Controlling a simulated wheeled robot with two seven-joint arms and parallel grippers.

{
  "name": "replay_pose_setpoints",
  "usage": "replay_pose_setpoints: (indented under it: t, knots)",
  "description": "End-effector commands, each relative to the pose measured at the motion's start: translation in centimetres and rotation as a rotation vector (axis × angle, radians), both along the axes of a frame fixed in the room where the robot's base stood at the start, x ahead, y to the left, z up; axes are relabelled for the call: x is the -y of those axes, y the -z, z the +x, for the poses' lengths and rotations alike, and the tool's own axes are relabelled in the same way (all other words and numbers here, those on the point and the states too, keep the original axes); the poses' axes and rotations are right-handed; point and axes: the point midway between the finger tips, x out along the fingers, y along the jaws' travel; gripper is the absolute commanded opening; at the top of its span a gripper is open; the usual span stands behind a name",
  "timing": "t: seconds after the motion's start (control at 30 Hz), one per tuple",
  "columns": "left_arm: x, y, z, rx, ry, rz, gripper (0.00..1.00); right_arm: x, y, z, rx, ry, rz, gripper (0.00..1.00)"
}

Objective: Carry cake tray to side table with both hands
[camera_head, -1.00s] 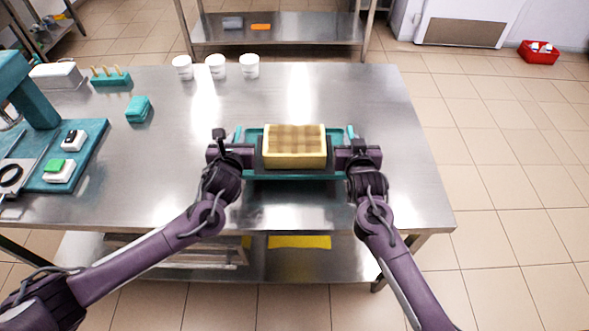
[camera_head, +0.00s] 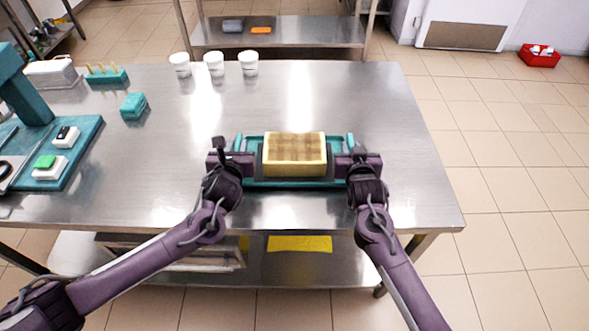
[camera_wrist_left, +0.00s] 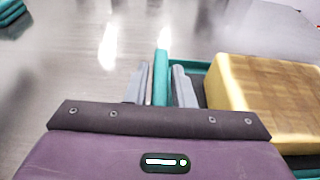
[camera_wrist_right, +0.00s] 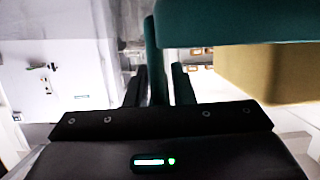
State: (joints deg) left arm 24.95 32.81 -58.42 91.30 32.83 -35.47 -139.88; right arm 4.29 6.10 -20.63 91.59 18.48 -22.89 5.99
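The teal cake tray (camera_head: 290,184) is near the front edge of the steel table, with a yellow block cake (camera_head: 294,155) browned on top. My left gripper (camera_head: 246,160) is at the tray's left side; in the left wrist view its grey fingers (camera_wrist_left: 161,84) are on both sides of the upright teal rim (camera_wrist_left: 161,65). My right gripper (camera_head: 342,161) is at the right side; in the right wrist view its dark fingers (camera_wrist_right: 157,85) are on both sides of a teal wall (camera_wrist_right: 152,60). The tray looks level. I cannot tell whether its underside touches the table.
The steel table (camera_head: 330,95) is clear behind and right of the tray. White cups (camera_head: 214,65) stand at its back edge. A teal machine (camera_head: 25,85) and small teal box (camera_head: 133,106) are at left. Another steel table (camera_head: 285,35) stands behind; tiled floor (camera_head: 500,180) is open at right.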

Motion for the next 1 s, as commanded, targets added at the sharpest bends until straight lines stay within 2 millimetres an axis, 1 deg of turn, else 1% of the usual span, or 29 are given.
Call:
replay_pose_setpoints:
  t: [0.03,0.1,0.37,0.47,0.57,0.8,0.9,1.0]
  knots:
    - [0.0,-0.1,0.0,0.0,0.0,0.0,0.29,0.0,-0.2,0.0,0.001,0.0,0.0,0.29]
    - [0.0,-0.1,0.0,0.0,0.0,0.0,0.36,0.0,-0.2,0.0,0.001,0.0,0.0,0.36]
    - [0.0,-0.2,0.0,0.0,0.001,0.0,0.36,0.0,-0.2,0.0,0.001,0.0,0.0,0.36]
    - [0.0,-0.3,-0.5,0.0,0.001,0.0,0.36,0.0,-0.2,0.0,0.001,0.0,0.0,0.36]
    - [0.0,-0.7,-1.8,0.001,0.003,0.001,0.36,0.0,-0.2,0.0,0.001,-0.001,0.0,0.36]
    - [0.0,-2.1,-6.7,-0.002,0.003,-0.001,0.36,0.0,-0.1,0.0,0.001,-0.001,0.0,0.36]
    - [0.1,-2.7,-8.6,-0.001,0.002,-0.003,0.36,0.0,-0.1,0.0,0.0,-0.001,0.0,0.36]
    - [0.1,-3.2,-10.0,-0.001,0.002,-0.002,0.36,0.0,-0.1,0.0,0.0,-0.001,0.0,0.36]
